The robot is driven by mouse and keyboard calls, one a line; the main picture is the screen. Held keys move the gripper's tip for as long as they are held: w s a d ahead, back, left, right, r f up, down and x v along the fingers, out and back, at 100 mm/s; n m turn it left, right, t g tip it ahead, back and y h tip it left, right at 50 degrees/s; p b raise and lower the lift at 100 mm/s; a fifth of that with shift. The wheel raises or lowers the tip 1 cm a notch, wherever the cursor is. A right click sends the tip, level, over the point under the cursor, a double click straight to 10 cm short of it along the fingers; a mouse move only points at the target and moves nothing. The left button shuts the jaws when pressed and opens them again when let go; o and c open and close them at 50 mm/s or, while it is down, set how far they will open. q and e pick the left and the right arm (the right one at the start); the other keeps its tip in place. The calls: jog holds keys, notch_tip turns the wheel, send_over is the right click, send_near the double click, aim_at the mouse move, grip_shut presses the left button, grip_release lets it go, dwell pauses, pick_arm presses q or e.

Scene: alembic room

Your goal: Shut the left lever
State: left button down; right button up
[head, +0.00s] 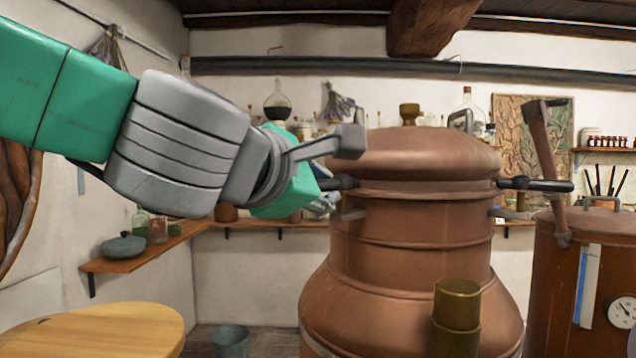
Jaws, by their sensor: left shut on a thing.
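A copper still (410,235) stands right of centre, with a domed lid. The left lever (342,183) is a dark handle sticking out level from the left side of the still's neck. My left gripper (323,200) reaches in from the left and is shut on the lever's outer end. My own green and grey wrist hides that end and most of the fingers. A similar dark right lever (545,186) sticks out level from the other side of the neck. My right gripper is not in view.
A brass cylinder (457,312) stands in front of the still. A second copper vessel (572,275) with a gauge is at the right. A round wooden table (105,332) is at lower left, and a bucket (231,340) is on the floor. Wall shelves run behind.

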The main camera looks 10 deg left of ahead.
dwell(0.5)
pick_arm(q)
jog(key=c, duration=1.6)
grip_release()
jog(key=shift+c, duration=0.2)
jog(key=shift+o, duration=0.5)
jog(key=shift+w+d+f, duration=0.1)
jog(key=shift+w+d, duration=0.1)
jog(key=shift+w, duration=0.05)
jog(key=shift+s, duration=0.35)
jog(key=v, duration=1.1)
jog(key=shift+d, duration=0.15)
